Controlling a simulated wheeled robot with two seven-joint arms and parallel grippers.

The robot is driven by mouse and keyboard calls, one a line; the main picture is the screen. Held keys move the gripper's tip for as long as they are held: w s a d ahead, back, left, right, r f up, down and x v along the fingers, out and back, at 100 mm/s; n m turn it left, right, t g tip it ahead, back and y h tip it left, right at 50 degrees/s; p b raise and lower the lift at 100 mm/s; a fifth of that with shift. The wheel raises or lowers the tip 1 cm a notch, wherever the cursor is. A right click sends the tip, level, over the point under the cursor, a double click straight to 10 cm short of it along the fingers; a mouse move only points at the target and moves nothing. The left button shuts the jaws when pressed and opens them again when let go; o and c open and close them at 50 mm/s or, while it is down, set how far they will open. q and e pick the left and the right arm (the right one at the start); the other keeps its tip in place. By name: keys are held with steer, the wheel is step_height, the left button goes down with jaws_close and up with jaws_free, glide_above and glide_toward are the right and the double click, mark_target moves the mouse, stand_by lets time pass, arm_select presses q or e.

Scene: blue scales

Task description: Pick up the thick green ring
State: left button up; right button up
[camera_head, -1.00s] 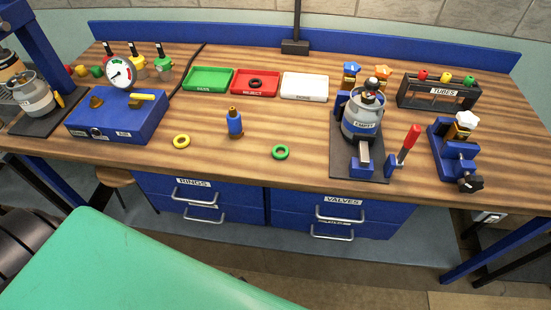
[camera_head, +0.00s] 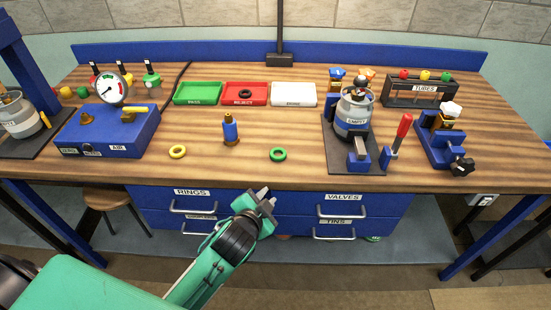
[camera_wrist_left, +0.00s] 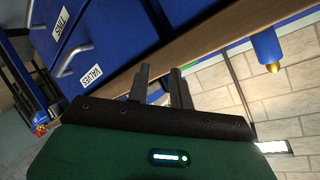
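The green ring (camera_head: 278,155) lies flat near the front edge of the wooden table, right of a small blue brass-tipped part (camera_head: 230,129). My left gripper (camera_head: 268,196) is in front of the table and its blue drawers, below and slightly left of the ring in the head view, apart from it. Its two fingers are spread with nothing between them; they also show in the left wrist view (camera_wrist_left: 161,84). The green ring cannot be made out in the left wrist view. My right gripper is not in view.
A yellow ring (camera_head: 178,152) lies to the left. A blue gauge box (camera_head: 107,132) stands further left. The canister stand (camera_head: 356,163) is to the right. Green (camera_head: 198,98), red (camera_head: 233,102) and white (camera_head: 293,102) trays lie behind. The table around the green ring is clear.

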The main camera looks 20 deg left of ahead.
arm_select(q)
steer(key=w+d+r+m+t+h, duration=0.3)
steer(key=w+d+r+m+h, duration=0.15)
steer(key=d+r+m, duration=0.35)
steer(key=w+d+r+m+t+h, duration=0.2)
steer(key=w+d+r+m+h, duration=0.2)
steer(key=r+m+h, duration=0.45)
steer(key=s+d+r+m+g+h, duration=0.1)
steer(key=d+r+m+g+h, duration=0.45)
steer(key=m, duration=0.35)
steer(key=m+g+y+p, duration=0.1)
steer(key=m+g+y, duration=1.2)
steer(key=m+y, duration=0.95)
glide_above(273, 156)
step_height(273, 156, down, 13)
steer(key=m+h, duration=0.3)
steer(key=shift+f+h, duration=0.2)
steer(key=shift+h, duration=0.1)
steer(key=shift+f+p, duration=0.6)
step_height(273, 156, down, 4)
steer(key=shift+w+r+p, duration=0.1)
steer(key=shift+r+p, duration=0.1)
steer(key=shift+p, duration=0.45)
steer(key=shift+f, duration=0.35)
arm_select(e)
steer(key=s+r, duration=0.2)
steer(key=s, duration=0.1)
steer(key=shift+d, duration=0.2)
